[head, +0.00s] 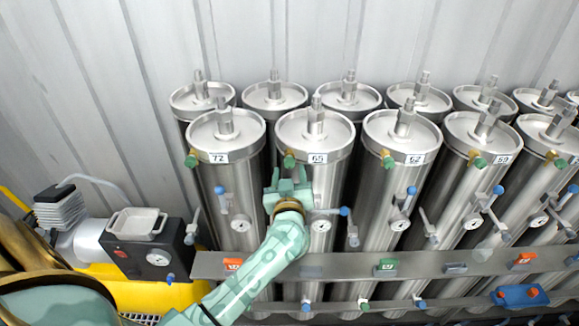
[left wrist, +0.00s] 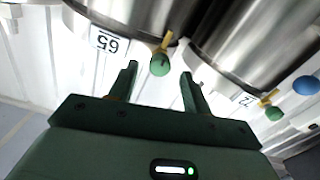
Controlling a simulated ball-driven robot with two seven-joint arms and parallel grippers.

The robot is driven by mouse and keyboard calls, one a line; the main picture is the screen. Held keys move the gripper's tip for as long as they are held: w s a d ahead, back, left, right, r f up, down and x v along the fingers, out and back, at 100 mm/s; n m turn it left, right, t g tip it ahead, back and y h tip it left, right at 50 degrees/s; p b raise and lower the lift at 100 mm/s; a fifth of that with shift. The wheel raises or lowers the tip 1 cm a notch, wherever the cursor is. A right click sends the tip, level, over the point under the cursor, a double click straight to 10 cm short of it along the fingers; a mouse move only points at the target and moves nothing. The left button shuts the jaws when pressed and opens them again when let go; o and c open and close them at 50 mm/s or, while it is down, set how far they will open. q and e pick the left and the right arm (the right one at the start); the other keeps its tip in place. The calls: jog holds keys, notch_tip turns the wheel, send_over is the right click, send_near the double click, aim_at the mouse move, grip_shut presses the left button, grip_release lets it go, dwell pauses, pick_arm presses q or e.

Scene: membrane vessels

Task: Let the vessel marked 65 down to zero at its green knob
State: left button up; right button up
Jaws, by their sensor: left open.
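The vessel marked 65 (head: 332,178) is an upright steel cylinder in the front row. Its label (head: 317,158) faces me and appears upside down in the left wrist view (left wrist: 112,42). Its green knob (head: 289,161) sits on a brass stem just below the lid rim, left of the label. My left gripper (head: 288,178) is open just below this knob, fingers pointing up. In the left wrist view the green knob (left wrist: 160,65) lies between the fingertips or just beyond them; I cannot tell whether they touch. The vessel's round gauge (head: 321,226) is too small to read. My right gripper is not in view.
Vessel 72 (head: 218,172) stands left and vessel 62 (head: 403,172) right, each with its own green knob. A blue-handled valve (head: 344,211) is by vessel 65's gauge. A grey rail (head: 340,265) crosses in front. A pump (head: 140,240) stands at lower left.

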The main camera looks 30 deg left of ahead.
aim_at(290, 165)
pick_arm(q)
jog(key=shift+x, duration=1.6)
jog(key=c, duration=1)
